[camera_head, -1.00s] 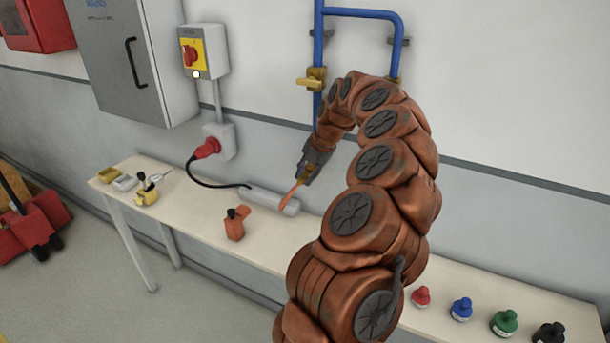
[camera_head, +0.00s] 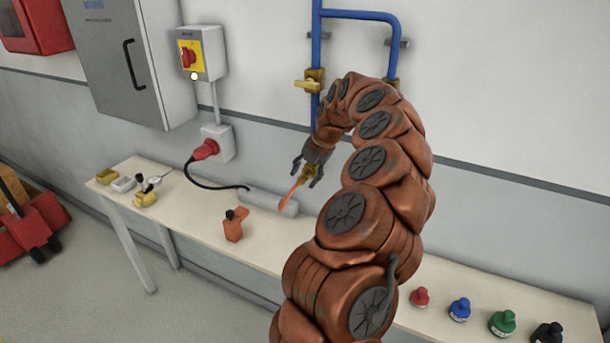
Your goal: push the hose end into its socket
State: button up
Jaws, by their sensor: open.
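My gripper (camera_head: 306,174) hangs above the bench, in front of the wall, with its dark fingers spread. A brass-coloured piece (camera_head: 307,172) shows between the fingers. An orange strip-like piece (camera_head: 288,199) slants from it down and left toward the grey cylinder; these look like the hose end and hose, but I cannot tell for certain. Whether either finger touches the piece is unclear. I cannot make out a socket; my arm may hide it. A blue pipe (camera_head: 317,40) with a yellow-handled valve (camera_head: 310,82) runs down the wall behind my arm.
On the bench (camera_head: 190,228) stand an orange block with a black knob (camera_head: 235,225) and a grey cylinder (camera_head: 265,200). A black cable (camera_head: 205,186) runs from a red plug (camera_head: 204,150). Several coloured knobs (camera_head: 460,309) stand at right. Bare bench lies left of the orange block.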

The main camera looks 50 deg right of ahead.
notch_tip(320, 180, up, 9)
jog(key=shift+r, duration=0.5)
dwell(0.8)
